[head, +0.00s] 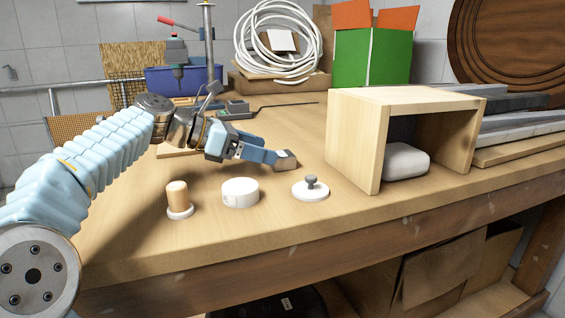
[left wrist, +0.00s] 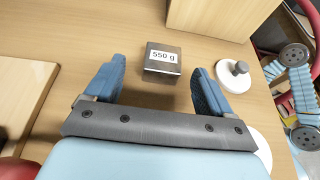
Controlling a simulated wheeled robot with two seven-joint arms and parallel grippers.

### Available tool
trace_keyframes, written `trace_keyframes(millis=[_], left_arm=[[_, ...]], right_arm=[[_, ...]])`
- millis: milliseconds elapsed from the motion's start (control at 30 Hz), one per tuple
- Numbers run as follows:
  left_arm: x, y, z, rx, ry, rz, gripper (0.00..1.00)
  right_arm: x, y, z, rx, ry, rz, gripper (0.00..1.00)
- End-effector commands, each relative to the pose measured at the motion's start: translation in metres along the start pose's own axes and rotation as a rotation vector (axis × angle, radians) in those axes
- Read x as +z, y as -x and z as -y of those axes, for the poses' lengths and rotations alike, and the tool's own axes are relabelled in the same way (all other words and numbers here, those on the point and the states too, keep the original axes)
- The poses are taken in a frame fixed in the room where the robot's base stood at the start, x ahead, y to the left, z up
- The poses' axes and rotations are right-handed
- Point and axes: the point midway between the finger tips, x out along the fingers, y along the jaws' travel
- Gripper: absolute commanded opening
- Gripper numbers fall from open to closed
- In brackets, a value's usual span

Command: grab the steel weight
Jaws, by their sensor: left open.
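The steel weight (left wrist: 162,60) is a small dark grey block with a white "550 g" label, standing on the wooden bench. In the head view the weight (head: 286,160) sits just beyond the tips of my left gripper (head: 268,156). In the left wrist view my left gripper (left wrist: 158,72) is open, with one blue finger on each side. The weight lies ahead between the finger lines, near the tips, with nothing held. My right gripper is not in view.
A white disc with a grey knob (head: 310,189), a white cylinder (head: 240,193) and a wooden peg on a white base (head: 179,201) stand in front. An open-fronted wooden box (head: 352,145) with a white rounded block (head: 405,161) is to the right. A coiled hose (head: 248,45) is behind.

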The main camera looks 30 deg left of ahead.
Motion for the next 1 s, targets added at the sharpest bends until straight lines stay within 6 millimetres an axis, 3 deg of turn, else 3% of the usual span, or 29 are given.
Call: trace_keyframes(millis=[300,600,1000], left_arm=[[-0.003,-0.046,0.005,-0.003,0.000,-0.002,0.83],[-0.002,-0.051,0.004,0.001,0.000,-0.001,0.81],[-0.002,-0.050,0.004,0.000,0.000,-0.001,0.20]], right_arm=[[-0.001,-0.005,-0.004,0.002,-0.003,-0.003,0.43],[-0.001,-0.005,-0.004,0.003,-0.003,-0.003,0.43],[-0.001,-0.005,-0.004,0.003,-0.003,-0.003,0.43]])
